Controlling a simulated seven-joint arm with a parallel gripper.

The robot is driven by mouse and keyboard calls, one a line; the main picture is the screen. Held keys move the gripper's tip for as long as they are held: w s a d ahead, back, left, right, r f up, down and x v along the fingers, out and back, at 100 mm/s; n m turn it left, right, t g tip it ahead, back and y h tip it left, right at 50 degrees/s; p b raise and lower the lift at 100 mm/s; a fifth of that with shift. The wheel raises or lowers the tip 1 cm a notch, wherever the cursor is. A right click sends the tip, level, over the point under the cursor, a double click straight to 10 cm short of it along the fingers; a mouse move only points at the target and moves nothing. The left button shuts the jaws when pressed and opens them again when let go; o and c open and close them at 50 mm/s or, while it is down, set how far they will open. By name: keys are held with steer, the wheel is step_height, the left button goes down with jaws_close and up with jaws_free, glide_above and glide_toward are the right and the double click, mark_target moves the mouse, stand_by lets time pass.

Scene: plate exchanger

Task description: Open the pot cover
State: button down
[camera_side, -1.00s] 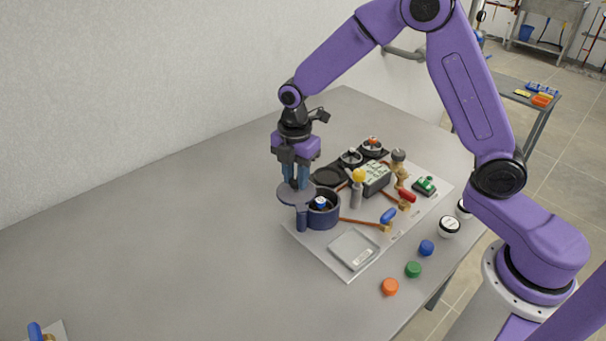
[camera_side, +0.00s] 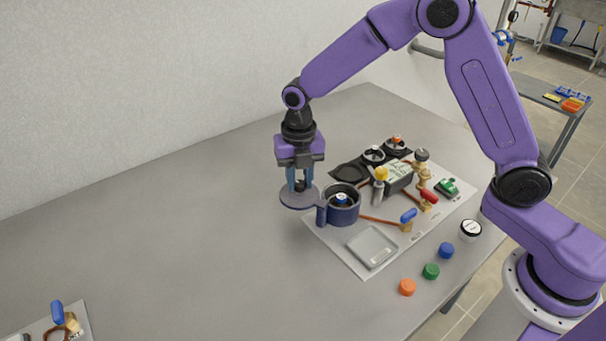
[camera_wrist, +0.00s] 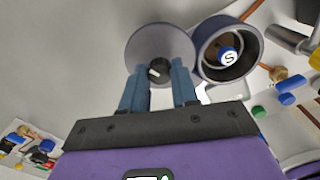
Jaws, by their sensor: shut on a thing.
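The pot (camera_side: 343,209) is dark blue with a handle and stands on the grey board, its mouth uncovered. A blue-topped item marked S (camera_wrist: 229,57) shows inside it in the wrist view. The pot cover (camera_side: 299,199) is a flat grey-blue disc. My gripper (camera_side: 301,184) is shut on the cover's dark central knob (camera_wrist: 159,70) and holds the cover to the left of the pot in the side view. In the wrist view the cover (camera_wrist: 150,45) lies beside the pot (camera_wrist: 228,75); I cannot tell whether their rims touch. The gripper also shows there (camera_wrist: 160,88).
The board (camera_side: 340,258) carries a square scale (camera_side: 371,246), valves with blue and red handles, and dark burners (camera_side: 350,172). Orange (camera_side: 407,287), green (camera_side: 431,271) and blue (camera_side: 446,250) caps lie in front. The table at left is clear except for another board at the corner (camera_side: 60,322).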

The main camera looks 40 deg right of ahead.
mark_target(298, 185)
steer(key=shift+s+a+n, duration=0.15)
steer(key=shift+a+n, duration=0.2)
steer(key=shift+n, duration=0.35)
steer(key=c, duration=0.8)
jaws_free()
steer(key=shift+c, duration=0.2)
steer(key=shift+r, duration=0.1)
step_height(298, 185, up, 17)
steer(key=shift+r, duration=0.15)
